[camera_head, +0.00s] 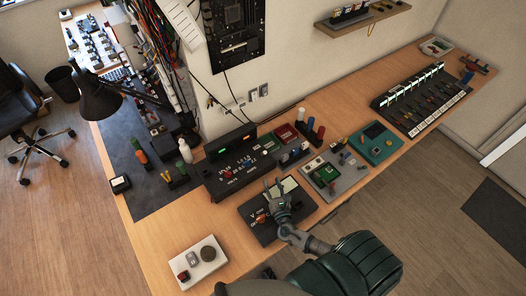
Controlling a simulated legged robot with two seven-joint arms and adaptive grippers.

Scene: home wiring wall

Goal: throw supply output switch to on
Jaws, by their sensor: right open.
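The bench power supply (212,179) is a black sloped unit with a small lit green display, white lettering and red and white knobs or levers. It stands on the wooden bench near the middle of the view. Which small part is its output switch, and how it is set, is too small to tell. My right gripper (279,189) is open and empty, reaching in from the lower right. It is over a dark meter-like box (262,231) with a pale screen and an orange knob, just in front of the supply, and hides part of that box. My left gripper is out of view.
A black lamp (97,97) stands at the left. Bare wood shows along the front edge.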

